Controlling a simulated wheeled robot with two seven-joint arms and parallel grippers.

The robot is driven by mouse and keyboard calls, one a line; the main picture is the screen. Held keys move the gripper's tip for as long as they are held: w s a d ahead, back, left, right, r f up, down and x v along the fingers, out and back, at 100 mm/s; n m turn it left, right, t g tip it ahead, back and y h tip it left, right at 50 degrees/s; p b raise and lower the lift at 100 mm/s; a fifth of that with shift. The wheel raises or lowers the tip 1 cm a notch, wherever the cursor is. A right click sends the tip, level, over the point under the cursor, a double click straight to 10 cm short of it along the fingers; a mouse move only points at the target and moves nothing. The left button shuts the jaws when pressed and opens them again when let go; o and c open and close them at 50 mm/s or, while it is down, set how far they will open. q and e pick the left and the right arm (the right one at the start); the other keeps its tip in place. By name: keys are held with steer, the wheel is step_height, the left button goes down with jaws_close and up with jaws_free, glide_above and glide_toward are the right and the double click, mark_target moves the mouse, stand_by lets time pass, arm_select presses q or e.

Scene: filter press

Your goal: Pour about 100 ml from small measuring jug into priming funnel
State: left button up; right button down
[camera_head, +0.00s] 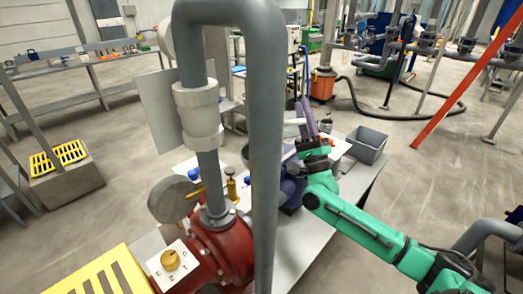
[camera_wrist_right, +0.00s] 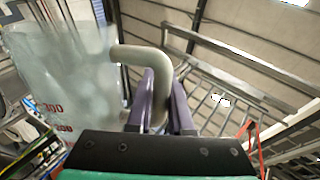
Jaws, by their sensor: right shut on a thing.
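My right gripper (camera_head: 307,122), with purple fingers, is above the work table behind the grey pipe. In the right wrist view the gripper (camera_wrist_right: 158,100) is shut on the pale grey handle of the small measuring jug (camera_wrist_right: 75,70). The jug is translucent, with red marks 300 and 200, and stands left of the fingers. Its liquid level cannot be told. In the head view only a pale strip, perhaps part of the jug, shows beside the fingers; the pipe hides the rest. I cannot clearly make out the priming funnel. My left gripper is not in view.
A thick grey pipe (camera_head: 264,130) crosses the head view in front of the table (camera_head: 292,262). A red pump body (camera_head: 220,250) with a round gauge (camera_head: 174,198) and a brass fitting (camera_head: 231,190) is at the front. A grey bin (camera_head: 367,146) stands at the table's far right.

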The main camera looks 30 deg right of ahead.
steer(key=shift+s+a+r+n+y, duration=0.1)
steer(key=shift+a+r+n+y, duration=0.2)
steer(key=shift+n+y, duration=0.35)
steer(key=d+m+h, duration=0.1)
steer(key=m+h, duration=0.1)
steer(key=d+m+g+h+p, duration=0.1)
steer(key=m+h, duration=0.1)
steer(key=shift+w+d+f+m+h+p, duration=0.2)
steer(key=shift+d+m+h+p, duration=0.1)
steer(key=shift+d+m, duration=0.1)
steer(key=m+h+p, duration=0.1)
steer(key=m+g+h+p, duration=0.1)
steer(key=m+h+p, duration=0.1)
steer(key=shift+w+d+r+g+p, duration=0.15)
steer(key=shift+d+r+g+p, duration=0.15)
steer(key=shift+d+r, duration=0.1)
steer(key=f+m+g+h, duration=0.1)
steer(key=d+f+m+g+h, duration=0.1)
steer(key=f+m, duration=0.1)
steer(key=shift+w+f+m, duration=0.1)
steer(key=shift+m, duration=0.15)
